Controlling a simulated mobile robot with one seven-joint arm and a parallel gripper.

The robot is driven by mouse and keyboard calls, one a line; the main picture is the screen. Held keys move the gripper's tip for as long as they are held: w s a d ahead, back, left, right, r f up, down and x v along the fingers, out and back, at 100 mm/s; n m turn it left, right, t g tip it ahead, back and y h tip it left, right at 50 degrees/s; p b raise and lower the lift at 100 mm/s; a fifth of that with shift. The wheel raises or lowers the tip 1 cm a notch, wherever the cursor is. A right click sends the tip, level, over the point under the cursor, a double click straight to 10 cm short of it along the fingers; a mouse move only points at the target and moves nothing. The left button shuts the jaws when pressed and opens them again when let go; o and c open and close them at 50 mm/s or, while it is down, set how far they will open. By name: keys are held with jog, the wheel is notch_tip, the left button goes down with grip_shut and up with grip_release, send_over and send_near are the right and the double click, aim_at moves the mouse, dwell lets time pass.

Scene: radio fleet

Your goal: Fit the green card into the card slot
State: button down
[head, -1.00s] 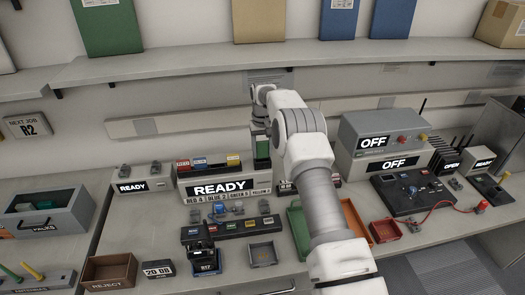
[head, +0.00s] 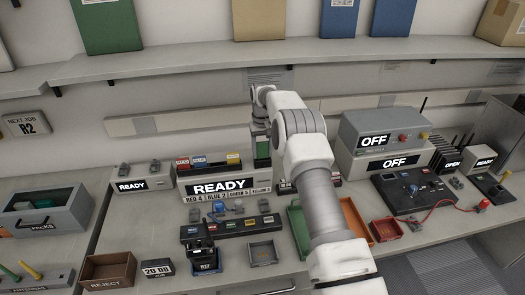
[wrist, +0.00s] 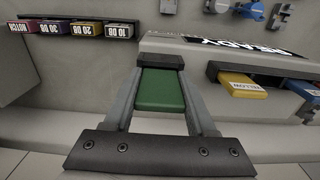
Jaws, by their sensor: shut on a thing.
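My gripper (wrist: 160,72) is shut on the green card (wrist: 161,92), which lies between its two grey fingers in the wrist view. In the head view the green card (head: 262,149) hangs upright under my wrist, beside the right end of the READY unit (head: 224,186). A dark block (wrist: 160,61) spans the fingertips at the card's far end; I cannot tell if it is part of the gripper or a slot. A yellow card (wrist: 241,84) and a blue card sit in dark holders on the READY unit. I cannot make out which opening is the card slot.
A row of coloured tags (wrist: 86,29) is at the upper left of the wrist view. OFF boxes (head: 386,135) stand at right. A shelf runs along the back wall.

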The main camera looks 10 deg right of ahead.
aim_at(263, 142)
jog(key=shift+f, duration=0.5)
jog(key=shift+c, duration=1.3)
grip_release()
jog(key=shift+o, duration=0.7)
jog(key=shift+a, duration=0.1)
jog(key=shift+r+b, duration=0.3)
jog(key=shift+r, duration=0.05)
notch_tip(263, 142, up, 17)
jog(key=p, duration=0.1)
jog(key=shift+d, duration=0.2)
